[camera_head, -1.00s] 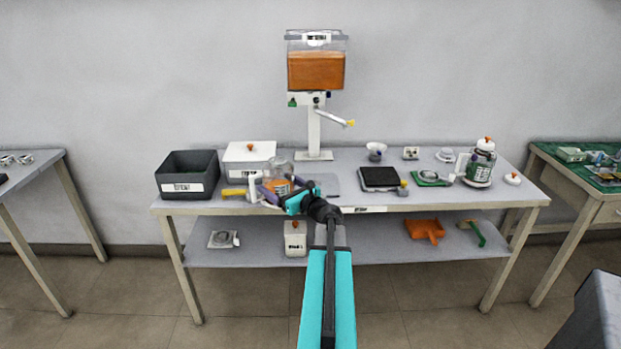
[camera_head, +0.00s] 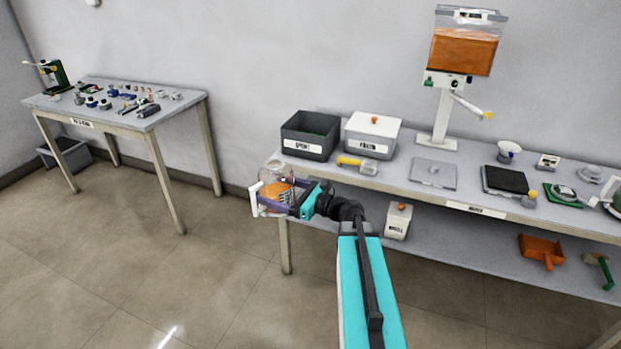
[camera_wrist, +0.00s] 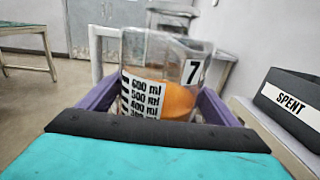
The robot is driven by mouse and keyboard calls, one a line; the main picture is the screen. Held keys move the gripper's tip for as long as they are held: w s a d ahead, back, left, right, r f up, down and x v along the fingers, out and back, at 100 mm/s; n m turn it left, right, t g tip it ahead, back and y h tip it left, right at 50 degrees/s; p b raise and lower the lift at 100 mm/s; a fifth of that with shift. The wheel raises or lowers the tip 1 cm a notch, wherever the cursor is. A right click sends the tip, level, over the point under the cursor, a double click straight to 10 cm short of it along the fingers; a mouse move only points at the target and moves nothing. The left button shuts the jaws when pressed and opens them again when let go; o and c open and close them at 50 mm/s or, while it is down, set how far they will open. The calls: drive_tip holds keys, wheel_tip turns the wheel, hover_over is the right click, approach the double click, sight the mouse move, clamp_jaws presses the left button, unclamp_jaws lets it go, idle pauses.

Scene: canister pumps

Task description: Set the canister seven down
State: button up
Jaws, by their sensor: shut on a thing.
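Canister seven (camera_wrist: 160,85) is a clear canister with a white volume scale, a "7" label and orange contents, seen close in the wrist view. In the head view the canister (camera_head: 276,182) hangs off the left front corner of the pump table, with a white handle on its left. My gripper (camera_head: 283,203) is shut on it, its purple fingers on either side of the canister. In the wrist view the fingers flank it and the gripper body hides its lower part. The canister looks tilted in the wrist view.
The pump table (camera_head: 411,183) holds a dark bin marked SPENT (camera_head: 310,136), a white lidded box (camera_head: 371,134), a yellow-handled tool (camera_head: 357,165), a grey plate (camera_head: 433,174), a black scale (camera_head: 505,181) and a pump stand (camera_head: 440,115). A cluttered second table (camera_head: 150,124) stands left across open floor.

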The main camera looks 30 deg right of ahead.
drive_tip(key=s+a+n+g+y, duration=0.1)
drive_tip(key=a+n+g+y, duration=0.1)
drive_tip(key=a, duration=0.7)
drive_tip(key=s+a+n+g+y, duration=0.2)
drive_tip(key=a+g+y, duration=0.1)
drive_tip(key=a, duration=0.7)
drive_tip(key=shift+f+y, duration=0.3)
drive_tip(key=shift+f, duration=0.15)
drive_tip(key=shift+s, duration=0.1)
